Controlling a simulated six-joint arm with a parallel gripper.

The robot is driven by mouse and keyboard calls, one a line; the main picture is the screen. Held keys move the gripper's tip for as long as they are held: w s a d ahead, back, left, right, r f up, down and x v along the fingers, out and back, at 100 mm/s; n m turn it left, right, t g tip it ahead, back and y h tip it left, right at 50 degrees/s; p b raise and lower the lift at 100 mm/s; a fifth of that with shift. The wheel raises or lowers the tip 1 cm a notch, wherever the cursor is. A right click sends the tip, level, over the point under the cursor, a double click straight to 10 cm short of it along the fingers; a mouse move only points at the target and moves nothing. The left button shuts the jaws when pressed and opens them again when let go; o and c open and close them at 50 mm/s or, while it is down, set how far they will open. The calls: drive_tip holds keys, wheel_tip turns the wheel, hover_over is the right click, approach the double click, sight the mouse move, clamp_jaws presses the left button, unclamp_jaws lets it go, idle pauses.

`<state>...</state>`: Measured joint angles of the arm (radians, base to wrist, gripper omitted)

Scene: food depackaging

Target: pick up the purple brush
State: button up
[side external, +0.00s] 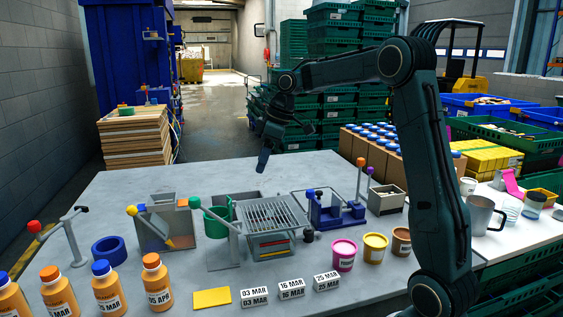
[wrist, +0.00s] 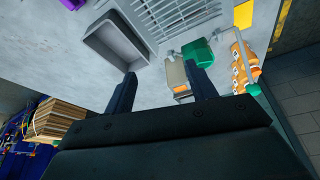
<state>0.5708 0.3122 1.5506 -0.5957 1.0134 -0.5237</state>
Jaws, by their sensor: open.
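I cannot clearly make out a purple brush. In the side external view a small purple knob (side external: 370,170) stands up beside a grey box at the right of the table; its shape is too small to tell. In the wrist view a purple piece (wrist: 72,4) is cut off by the top edge, far left of my fingers. My gripper (side external: 262,165) hangs above the far part of the grey table, behind the metal grate, away from the knob. In the wrist view my gripper (wrist: 160,73) is open, with nothing between its two fingers.
On the grey table (side external: 190,184) are a metal grate (side external: 270,214), a green funnel (side external: 217,214), a blue fixture (side external: 342,214), bottles and tubs. A grey tray (wrist: 116,41) lies close by in the wrist view. The table's far left part is clear.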

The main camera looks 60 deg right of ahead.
drive_tip(key=d+f+n, duration=0.1)
drive_tip(key=d+f, duration=0.4)
drive_tip(key=d, duration=0.1)
drive_tip(key=d+f+n+y, duration=0.1)
drive_tip(key=d+f, duration=0.4)
drive_tip(key=d, duration=0.2)
drive_tip(key=w+d+f+n, duration=0.1)
drive_tip(key=d+f, duration=0.4)
drive_tip(key=d, duration=0.1)
drive_tip(key=shift+w+d, duration=0.1)
drive_tip(key=shift+d, duration=0.2)
drive_tip(key=shift+x, duration=3.75)
drive_tip(key=shift+a, duration=0.15)
drive_tip(key=c, duration=1.2)
drive_tip(key=shift+o, duration=0.2)
drive_tip(key=shift+r, duration=0.2)
drive_tip(key=shift+r, duration=4.85)
